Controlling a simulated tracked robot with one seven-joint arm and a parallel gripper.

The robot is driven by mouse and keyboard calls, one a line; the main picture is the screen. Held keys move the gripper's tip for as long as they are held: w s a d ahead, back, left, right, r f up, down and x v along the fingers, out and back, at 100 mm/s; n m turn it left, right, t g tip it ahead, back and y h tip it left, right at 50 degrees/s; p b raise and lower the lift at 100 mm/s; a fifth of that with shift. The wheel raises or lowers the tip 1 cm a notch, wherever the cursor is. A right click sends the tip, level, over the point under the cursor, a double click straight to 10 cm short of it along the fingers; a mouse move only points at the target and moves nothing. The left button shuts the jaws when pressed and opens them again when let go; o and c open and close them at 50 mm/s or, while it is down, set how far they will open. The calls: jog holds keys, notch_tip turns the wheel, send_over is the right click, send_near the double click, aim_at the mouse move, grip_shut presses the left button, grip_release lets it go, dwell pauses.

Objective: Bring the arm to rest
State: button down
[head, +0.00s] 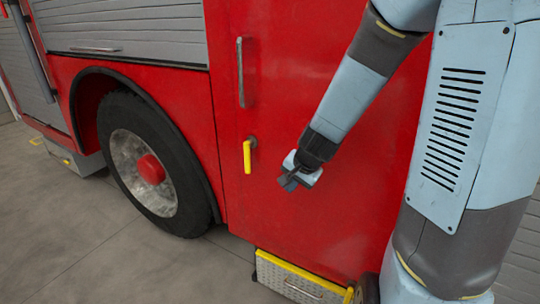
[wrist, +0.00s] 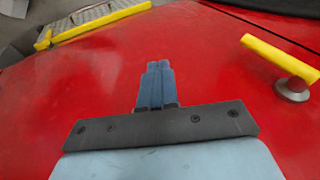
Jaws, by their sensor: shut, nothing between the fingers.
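My gripper (head: 288,182) hangs in front of the red side panel of a fire truck (head: 320,215), at the end of my bent-down arm. Its fingers are shut together with nothing between them, which the wrist view also shows (wrist: 156,80). A yellow lever (head: 247,157) on a round pivot sits on the panel, to the left of my gripper and apart from it. In the head view the lever points straight down. It also shows at the upper right of the wrist view (wrist: 280,59).
A grey vertical handle (head: 240,72) is above the lever. A yellow-edged metal step (head: 300,277) juts out below the panel. A large black wheel (head: 150,165) stands at the left. The concrete floor (head: 90,240) at the lower left is clear.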

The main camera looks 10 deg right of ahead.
jog(key=s+d+r+n+h, duration=0.1)
jog(key=s+d+r+n, duration=0.2)
jog(key=s+r, duration=0.6)
jog(key=s+d+r+n+h, duration=0.1)
jog(key=s+d+r+n, duration=0.3)
jog(key=s+r, duration=0.4)
notch_tip(320, 180, up, 4)
jog(key=shift+s+r+n+t, duration=0.2)
jog(key=shift+s+n+t, duration=0.2)
jog(key=shift+n, duration=0.1)
